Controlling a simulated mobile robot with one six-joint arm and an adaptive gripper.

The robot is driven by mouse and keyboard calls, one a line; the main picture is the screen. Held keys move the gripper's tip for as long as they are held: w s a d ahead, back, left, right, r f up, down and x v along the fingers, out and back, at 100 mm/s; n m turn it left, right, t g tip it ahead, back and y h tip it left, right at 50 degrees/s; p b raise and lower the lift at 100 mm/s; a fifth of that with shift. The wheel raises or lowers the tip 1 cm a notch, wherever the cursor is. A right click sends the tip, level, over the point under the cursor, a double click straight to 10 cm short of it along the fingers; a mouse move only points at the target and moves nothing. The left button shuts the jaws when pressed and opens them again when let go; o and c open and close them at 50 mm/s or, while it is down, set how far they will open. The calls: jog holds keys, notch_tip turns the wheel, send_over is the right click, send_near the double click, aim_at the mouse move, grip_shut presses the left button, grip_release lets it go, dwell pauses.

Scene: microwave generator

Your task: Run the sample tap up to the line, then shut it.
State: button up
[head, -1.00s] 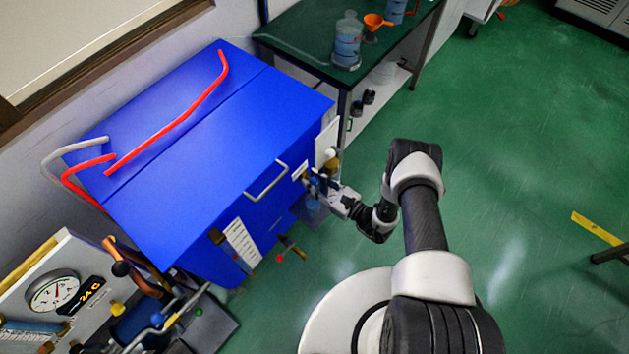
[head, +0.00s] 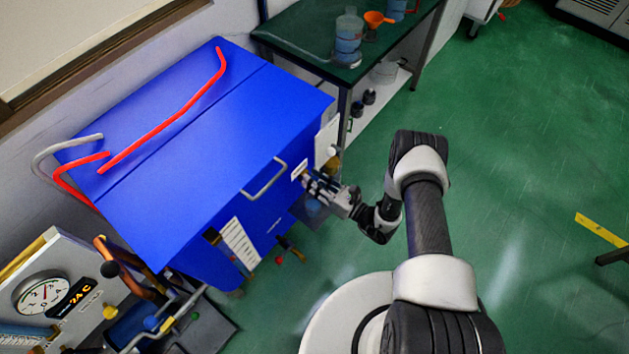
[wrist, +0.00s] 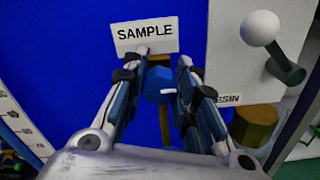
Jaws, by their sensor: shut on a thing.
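The sample tap shows in the wrist view under a white "SAMPLE" label (wrist: 145,35), on the front of a blue cabinet (head: 215,150). It has a blue handle (wrist: 158,86) and a brass-coloured body (wrist: 158,125). My gripper (wrist: 163,66) has its two fingers on either side of the handle and is shut on it; it also shows at the cabinet's front in the head view (head: 309,181). A dark, see-through shape (head: 312,209) below the gripper may be a vessel; its level and any line cannot be made out.
A white-handled lever (wrist: 260,28) and a brass fitting (wrist: 253,124) by a "RESIN" label stand right of the tap. A numbered scale (wrist: 14,118) is at the left.

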jog(key=o, duration=1)
jog(key=shift+o, duration=0.2)
jog(key=v, duration=1.2)
